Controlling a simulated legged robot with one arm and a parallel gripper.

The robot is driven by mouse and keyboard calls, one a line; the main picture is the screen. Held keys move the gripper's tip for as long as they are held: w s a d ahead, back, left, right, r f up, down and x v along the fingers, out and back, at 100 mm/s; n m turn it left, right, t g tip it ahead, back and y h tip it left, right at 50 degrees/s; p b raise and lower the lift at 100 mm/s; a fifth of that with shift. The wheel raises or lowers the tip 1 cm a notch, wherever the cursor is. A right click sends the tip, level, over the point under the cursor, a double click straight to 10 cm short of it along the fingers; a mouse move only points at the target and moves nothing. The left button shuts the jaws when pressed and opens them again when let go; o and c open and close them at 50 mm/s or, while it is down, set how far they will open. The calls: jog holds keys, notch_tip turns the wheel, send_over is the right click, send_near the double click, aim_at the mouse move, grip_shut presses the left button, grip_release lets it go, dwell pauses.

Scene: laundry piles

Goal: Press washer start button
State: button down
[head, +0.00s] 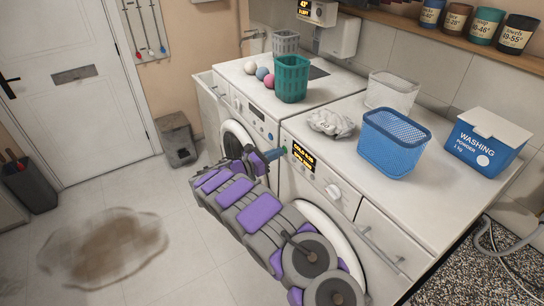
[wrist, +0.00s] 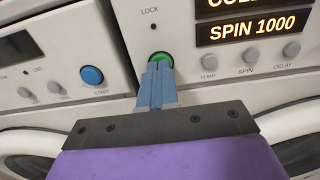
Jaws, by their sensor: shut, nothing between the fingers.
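The right-hand washer (head: 333,170) has a lit display (head: 303,157); in the wrist view its display (wrist: 255,28) reads "SPIN 1000". A round green button (wrist: 160,56) sits left of that display, below the word "LOCK". My gripper (wrist: 158,70) is shut and empty, its blue-grey fingertips right at the green button and covering its lower part. I cannot tell whether the button is pushed in. In the head view my gripper (head: 277,154) reaches the same panel. A blue button (wrist: 92,75) on the left machine (wrist: 50,45) is labelled "START" and is clear of my fingers.
Small grey buttons (wrist: 247,55) line the panel under the display. On the machine tops stand a teal basket (head: 292,78), a blue basket (head: 393,143), a grey cloth (head: 331,122) and a washing powder box (head: 487,139). The floor on the left is open, with a brown stain (head: 105,248).

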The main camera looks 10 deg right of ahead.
jog(key=shift+w+d+r, duration=0.1)
jog(key=shift+w+d, duration=0.15)
jog(key=shift+d, duration=0.35)
jog(key=p+v, duration=0.2)
jog(key=v, duration=1.2)
